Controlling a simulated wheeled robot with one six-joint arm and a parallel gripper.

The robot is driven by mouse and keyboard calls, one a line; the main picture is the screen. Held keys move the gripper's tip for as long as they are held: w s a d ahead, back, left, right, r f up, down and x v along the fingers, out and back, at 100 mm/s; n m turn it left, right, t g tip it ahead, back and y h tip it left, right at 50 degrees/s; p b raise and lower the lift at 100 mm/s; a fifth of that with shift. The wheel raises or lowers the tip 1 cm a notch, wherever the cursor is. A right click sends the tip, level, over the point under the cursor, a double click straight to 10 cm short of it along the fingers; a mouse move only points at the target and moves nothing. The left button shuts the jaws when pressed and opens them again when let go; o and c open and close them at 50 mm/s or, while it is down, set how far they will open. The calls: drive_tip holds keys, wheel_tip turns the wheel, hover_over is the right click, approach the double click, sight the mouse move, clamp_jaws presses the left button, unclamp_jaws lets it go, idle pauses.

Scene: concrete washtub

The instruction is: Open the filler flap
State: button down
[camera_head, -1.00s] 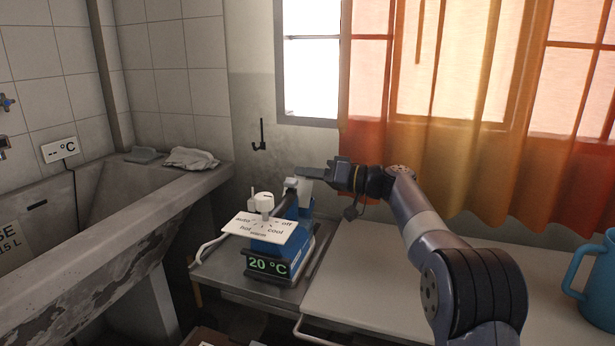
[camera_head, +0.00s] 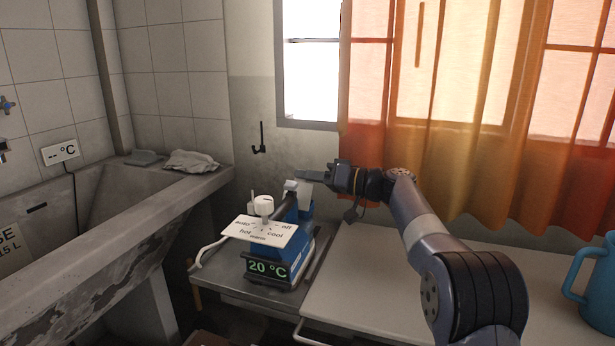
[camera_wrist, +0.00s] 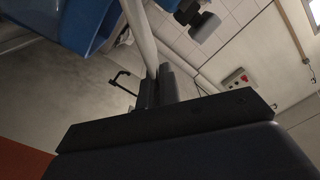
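A blue appliance (camera_head: 302,247) with a green "20 °C" display (camera_head: 268,269), a white dial (camera_head: 264,206) and a tilted label plate (camera_head: 258,231) stands on the side table. At its back top, a small pale piece (camera_head: 291,186), possibly the filler flap, sits just under my gripper (camera_head: 307,174). I cannot tell contact or how far it is open. In the wrist view my gripper's dark fingers (camera_wrist: 157,88) lie close together and look shut. A pale strip (camera_wrist: 139,33) runs up to them beside the blue body (camera_wrist: 70,22); I cannot tell whether it is held.
A concrete washtub (camera_head: 120,250) with a grey cloth (camera_head: 190,161) on it fills the left. A pale worktop (camera_head: 370,290) lies to the right, with a blue mug (camera_head: 595,285) at its far right. Orange curtains (camera_head: 460,120) hang behind my arm. A black hook (camera_head: 260,140) is on the wall.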

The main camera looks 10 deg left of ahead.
drive_tip(key=shift+r, duration=0.1)
drive_tip(key=c, duration=1.9)
unclamp_jaws()
drive_tip(key=d, duration=0.3)
drive_tip(key=s+d+p, duration=0.1)
drive_tip(key=d, duration=0.3)
drive_tip(key=d+p, duration=0.1)
drive_tip(key=d, duration=0.2)
drive_tip(key=shift+s+d, duration=0.3)
drive_tip(key=shift+d, duration=0.1)
drive_tip(key=shift+c, duration=0.2)
